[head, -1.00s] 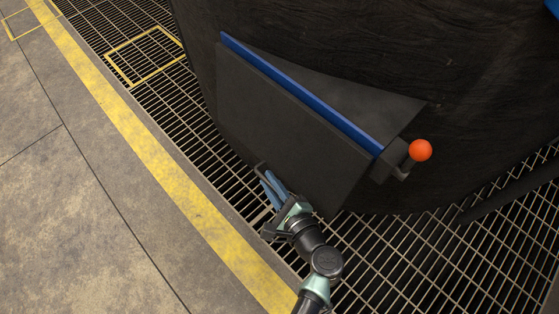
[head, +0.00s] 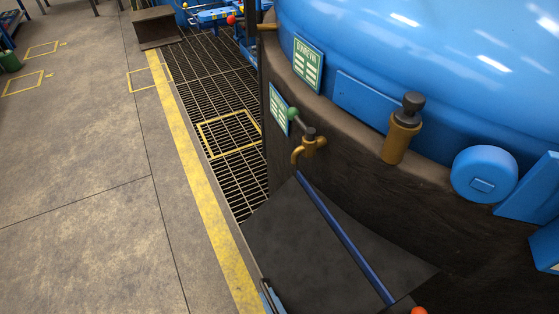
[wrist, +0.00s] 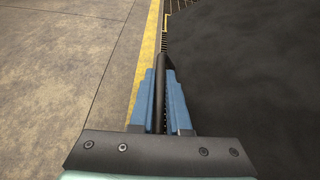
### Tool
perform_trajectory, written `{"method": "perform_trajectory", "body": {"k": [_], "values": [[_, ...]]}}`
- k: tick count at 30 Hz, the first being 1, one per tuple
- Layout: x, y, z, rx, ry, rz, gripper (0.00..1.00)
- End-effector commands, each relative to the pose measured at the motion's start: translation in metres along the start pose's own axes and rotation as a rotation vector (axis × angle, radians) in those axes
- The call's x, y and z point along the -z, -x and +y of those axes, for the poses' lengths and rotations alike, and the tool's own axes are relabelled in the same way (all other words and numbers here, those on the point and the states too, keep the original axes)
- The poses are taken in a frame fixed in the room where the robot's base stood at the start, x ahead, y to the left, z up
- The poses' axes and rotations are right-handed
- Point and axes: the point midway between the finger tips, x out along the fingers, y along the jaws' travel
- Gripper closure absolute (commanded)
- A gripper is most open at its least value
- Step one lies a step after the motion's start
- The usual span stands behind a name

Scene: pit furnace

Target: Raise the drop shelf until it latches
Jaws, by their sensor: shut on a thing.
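The drop shelf (head: 305,250) is a dark flat panel on the side of the furnace. A blue bar (head: 345,237) runs along its inner edge, and a dark wedge-shaped piece lies to the right of the bar. My gripper (head: 268,295) is at the shelf's outer left edge, partly cut off by the bottom of the head view. In the wrist view, my gripper's blue fingers (wrist: 162,88) are closed around a black handle bar (wrist: 162,64) beside the shelf's dark surface (wrist: 240,70). An orange knob (head: 419,310) shows only its top. I cannot tell whether the shelf is level or latched.
The blue furnace top (head: 430,50) rises behind the shelf. A brass tap with a green knob (head: 307,145) and a brass fitting (head: 402,135) stick out above it. Floor grating (head: 220,115) and a yellow line (head: 200,180) run along the left; the concrete floor is open.

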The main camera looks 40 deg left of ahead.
Motion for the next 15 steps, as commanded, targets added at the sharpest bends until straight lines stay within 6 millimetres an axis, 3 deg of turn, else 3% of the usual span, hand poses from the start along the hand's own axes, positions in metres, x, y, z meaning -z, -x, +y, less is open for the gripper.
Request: {"method": "perform_trajectory", "body": {"k": [1, 15], "values": [[-0.018, 0.008, 0.002, -0.015, -0.037, 0.001, 1.0], [-0.091, 0.038, 0.015, -0.152, -0.376, -0.002, 1.0]]}}
